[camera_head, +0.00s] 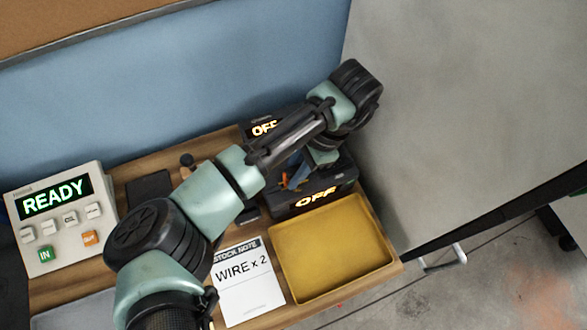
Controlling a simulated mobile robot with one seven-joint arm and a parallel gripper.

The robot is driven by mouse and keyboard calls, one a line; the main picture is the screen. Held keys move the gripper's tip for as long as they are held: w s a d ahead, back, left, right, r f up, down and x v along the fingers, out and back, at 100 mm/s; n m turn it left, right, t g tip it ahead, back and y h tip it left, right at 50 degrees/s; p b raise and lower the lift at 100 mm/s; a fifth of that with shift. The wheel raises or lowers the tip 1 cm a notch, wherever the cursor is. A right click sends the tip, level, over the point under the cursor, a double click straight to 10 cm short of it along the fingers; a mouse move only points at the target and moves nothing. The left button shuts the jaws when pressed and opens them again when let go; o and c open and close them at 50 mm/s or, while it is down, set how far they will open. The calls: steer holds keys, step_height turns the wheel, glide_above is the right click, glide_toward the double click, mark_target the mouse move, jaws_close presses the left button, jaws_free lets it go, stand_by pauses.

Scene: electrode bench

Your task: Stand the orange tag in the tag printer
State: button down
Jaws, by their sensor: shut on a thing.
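My gripper (298,176) points down over the back right of the bench, between two black boxes with lit OFF displays, and is partly hidden by my arm. It is shut on what looks like the orange tag (285,181), of which only a small orange sliver shows beside a blue part. The front black box (335,198) stands right behind the yellow tray. The rear black box (250,128) is mostly hidden by my arm. I cannot tell which device is the tag printer, or whether the tag touches anything below.
A yellow tray (385,262) lies empty at the bench's right front. A white stock note reading WIRE x 2 (246,290) lies left of it. A pale READY panel with buttons (62,219) stands at left. A dark pad (149,187) lies behind my arm. A blue partition (170,75) bounds the back.

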steer(key=c, duration=0.7)
jaws_free()
steer(key=shift+c, duration=0.2)
steer(key=p+v, duration=0.1)
steer(key=v, duration=1.2)
steer(key=shift+s, duration=0.1)
